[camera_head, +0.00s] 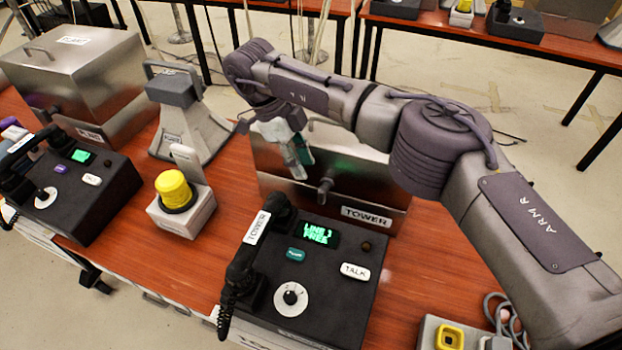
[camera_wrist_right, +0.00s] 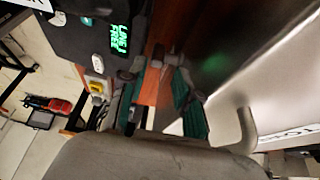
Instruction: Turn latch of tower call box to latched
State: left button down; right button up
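The tower call box is a shiny metal box (camera_head: 350,165) with a TOWER label (camera_head: 367,217), standing behind the tower phone. Its latch, a dark grey knob with a lever (camera_head: 325,188), sits on the front face; the exact latch angle is hard to tell. My right gripper (camera_head: 298,158) reaches down over the box from behind, with its teal-padded fingers above and left of the latch. In the right wrist view, the fingers (camera_wrist_right: 160,100) are apart with nothing held between them, and a grey latch part (camera_wrist_right: 164,57) shows just beyond their tips. My left gripper is out of view.
The black tower phone (camera_head: 315,265) with its handset (camera_head: 255,245) stands in front of the box. A yellow button on a grey base (camera_head: 175,190) and a grey speaker (camera_head: 187,120) stand to the left. Another metal box (camera_head: 75,75) is at far left.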

jog(key=shift+v, duration=1.85)
